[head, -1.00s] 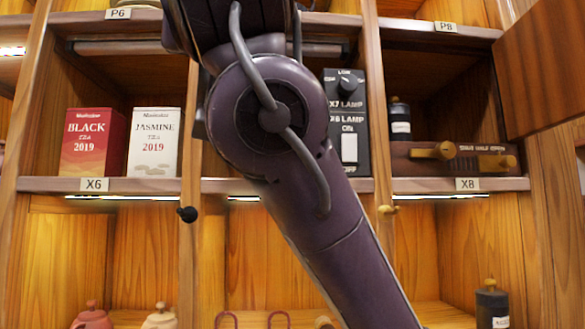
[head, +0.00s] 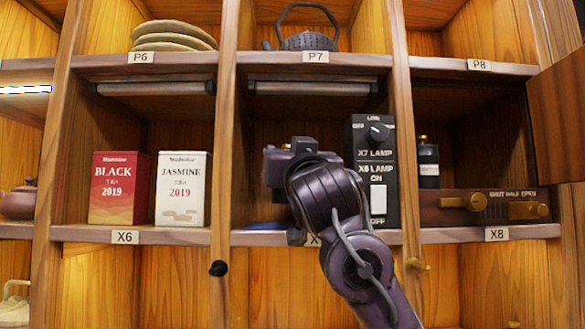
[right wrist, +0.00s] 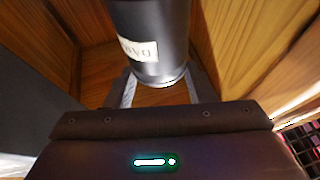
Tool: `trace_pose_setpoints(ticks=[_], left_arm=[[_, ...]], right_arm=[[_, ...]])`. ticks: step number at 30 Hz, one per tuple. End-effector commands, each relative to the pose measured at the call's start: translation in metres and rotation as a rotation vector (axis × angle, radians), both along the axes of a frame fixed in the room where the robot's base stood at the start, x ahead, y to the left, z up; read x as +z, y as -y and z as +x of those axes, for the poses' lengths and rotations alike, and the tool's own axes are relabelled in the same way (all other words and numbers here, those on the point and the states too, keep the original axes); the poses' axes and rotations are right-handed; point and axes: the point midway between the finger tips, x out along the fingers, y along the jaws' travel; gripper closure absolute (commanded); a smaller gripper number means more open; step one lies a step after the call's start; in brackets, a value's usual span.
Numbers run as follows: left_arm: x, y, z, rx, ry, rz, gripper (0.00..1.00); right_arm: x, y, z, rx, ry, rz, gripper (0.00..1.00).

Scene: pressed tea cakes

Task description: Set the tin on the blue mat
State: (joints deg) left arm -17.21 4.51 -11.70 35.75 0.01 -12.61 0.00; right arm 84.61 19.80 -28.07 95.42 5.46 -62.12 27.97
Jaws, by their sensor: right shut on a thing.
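The tin (right wrist: 155,40) is a dark cylinder with a white label, seen close up in the right wrist view. The fingers of my right gripper (right wrist: 160,92) are shut on it, one at each side. In the head view my right gripper (head: 285,170) is in the mouth of compartment X7, and the tin is mostly or wholly hidden by it. A strip of the blue mat (head: 262,226) shows on the X7 shelf, left of my wrist; my arm covers the rest. I cannot tell whether the tin touches the mat. My left gripper is not in view.
A switch box (head: 372,170) stands at the right in X7, close to my arm. Black (head: 118,190) and jasmine (head: 183,190) tea boxes stand in X6. X8 holds another dark container (head: 428,165) and a brown panel with brass knobs (head: 485,206). Wooden dividers flank X7.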

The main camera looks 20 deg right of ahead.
Motion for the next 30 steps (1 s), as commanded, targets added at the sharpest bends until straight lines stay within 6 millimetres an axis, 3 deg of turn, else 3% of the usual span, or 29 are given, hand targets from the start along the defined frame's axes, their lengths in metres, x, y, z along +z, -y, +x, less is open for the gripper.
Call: trace_pose_setpoints(ticks=[7,11,23,24,29,30], left_arm=[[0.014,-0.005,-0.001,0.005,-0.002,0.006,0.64],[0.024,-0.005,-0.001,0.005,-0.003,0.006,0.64],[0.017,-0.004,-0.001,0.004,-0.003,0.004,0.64],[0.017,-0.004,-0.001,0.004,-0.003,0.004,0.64],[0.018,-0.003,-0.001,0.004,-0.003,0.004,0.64],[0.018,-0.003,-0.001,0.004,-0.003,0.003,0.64]], right_arm=[[-0.030,0.000,0.000,-0.001,-0.003,-0.002,0.93],[-0.034,0.005,0.005,-0.001,-0.001,0.000,0.93],[-0.042,0.005,0.006,0.001,0.000,0.002,0.93],[-0.042,0.005,0.006,0.001,-0.001,0.002,0.50],[-0.041,0.005,0.006,0.000,-0.001,0.001,0.29],[-0.041,0.005,0.006,0.000,-0.001,0.001,0.29]])
